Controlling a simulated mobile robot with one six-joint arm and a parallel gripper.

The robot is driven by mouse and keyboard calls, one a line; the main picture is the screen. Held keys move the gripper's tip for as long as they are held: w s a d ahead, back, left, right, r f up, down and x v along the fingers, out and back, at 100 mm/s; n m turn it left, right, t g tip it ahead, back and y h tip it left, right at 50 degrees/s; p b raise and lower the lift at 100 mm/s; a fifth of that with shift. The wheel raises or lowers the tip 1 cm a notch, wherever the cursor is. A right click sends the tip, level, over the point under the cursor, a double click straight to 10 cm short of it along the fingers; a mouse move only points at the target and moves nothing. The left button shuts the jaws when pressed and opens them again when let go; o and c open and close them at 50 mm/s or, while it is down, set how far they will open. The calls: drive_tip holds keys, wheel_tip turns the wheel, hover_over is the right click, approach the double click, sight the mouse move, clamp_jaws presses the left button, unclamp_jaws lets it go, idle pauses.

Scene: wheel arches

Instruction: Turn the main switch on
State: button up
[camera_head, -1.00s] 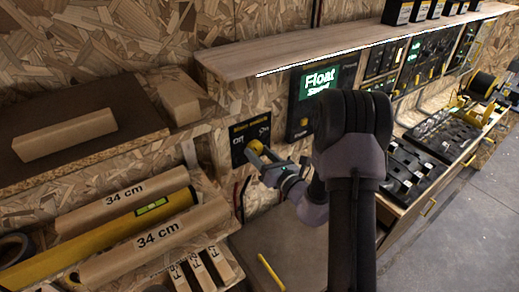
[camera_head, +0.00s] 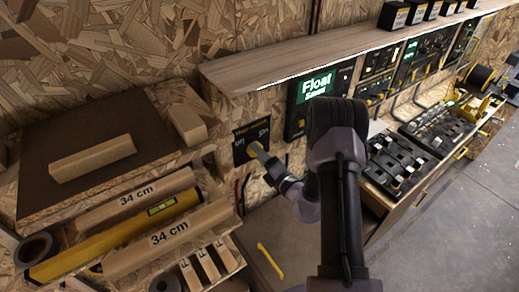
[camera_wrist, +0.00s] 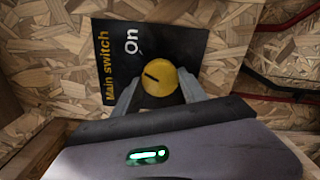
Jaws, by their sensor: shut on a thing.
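The main switch is a round yellow knob (camera_wrist: 160,82) on a black panel (camera_wrist: 185,42) lettered "Main switch" and "On". In the wrist view, a short dark mark on the knob slants to the left and slightly up, not straight at "On". My gripper (camera_wrist: 158,92) has one grey finger on each side of the knob and is shut on it. In the head view the panel (camera_head: 239,155) is on the wooden wall with "Off" left and "On" right. My gripper (camera_head: 258,151) reaches it from the right and covers part of the knob (camera_head: 253,148).
A wooden shelf (camera_head: 290,62) juts out above the panel. A "Float" screen (camera_head: 316,84) is to the right. Cardboard tubes (camera_head: 170,238) and a yellow level (camera_head: 120,235) lie at the lower left. Red and black cables (camera_wrist: 285,88) run beside the panel in the wrist view.

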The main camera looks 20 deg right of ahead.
drive_tip(key=shift+m+p, duration=0.95)
drive_tip(key=shift+m, duration=1.05)
drive_tip(key=o, duration=1.4)
drive_tip(key=shift+c, duration=0.2)
drive_tip(key=s+d, duration=0.3)
drive_tip(key=s, duration=1.4)
drive_tip(key=shift+d, duration=0.15)
